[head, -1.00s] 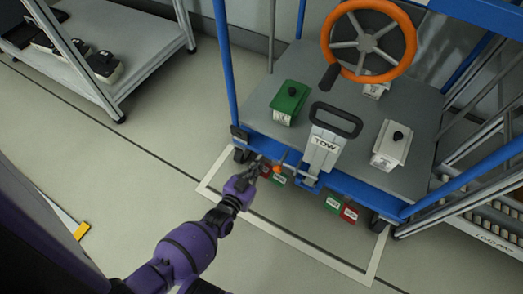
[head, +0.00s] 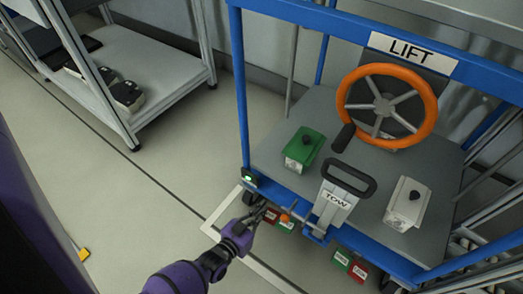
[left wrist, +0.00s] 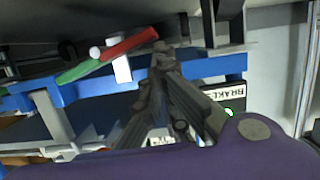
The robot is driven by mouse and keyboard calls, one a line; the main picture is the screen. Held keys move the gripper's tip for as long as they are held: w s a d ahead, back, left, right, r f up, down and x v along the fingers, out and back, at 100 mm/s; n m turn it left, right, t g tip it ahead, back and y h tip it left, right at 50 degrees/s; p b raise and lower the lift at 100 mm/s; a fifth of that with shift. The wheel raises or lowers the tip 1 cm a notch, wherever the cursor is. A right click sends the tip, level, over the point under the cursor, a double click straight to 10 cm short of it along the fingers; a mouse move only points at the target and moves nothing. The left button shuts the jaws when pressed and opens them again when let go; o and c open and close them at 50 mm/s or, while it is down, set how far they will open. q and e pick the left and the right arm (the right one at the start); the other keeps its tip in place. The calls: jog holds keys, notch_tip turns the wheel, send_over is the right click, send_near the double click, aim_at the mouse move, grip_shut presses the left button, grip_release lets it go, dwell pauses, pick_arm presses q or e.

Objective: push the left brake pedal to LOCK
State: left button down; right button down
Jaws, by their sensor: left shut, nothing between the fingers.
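The left brake pedal (head: 287,227) hangs low under the cart's front left edge, with a red end and a green end. In the left wrist view it is a tilted red-and-green bar (left wrist: 128,45). My left gripper (head: 264,208) is shut and empty, its tips close to the red end; whether they touch cannot be told. The fingers also show in the left wrist view (left wrist: 162,62), near the red end. A black BRAKES box (head: 249,178) with a green light sits on the left post. My right gripper is not in view.
A second green-and-red pedal (head: 350,265) hangs to the right. The blue cart carries a green box (head: 304,150), a white box (head: 407,205) and an orange wheel (head: 429,110). Open floor lies left.

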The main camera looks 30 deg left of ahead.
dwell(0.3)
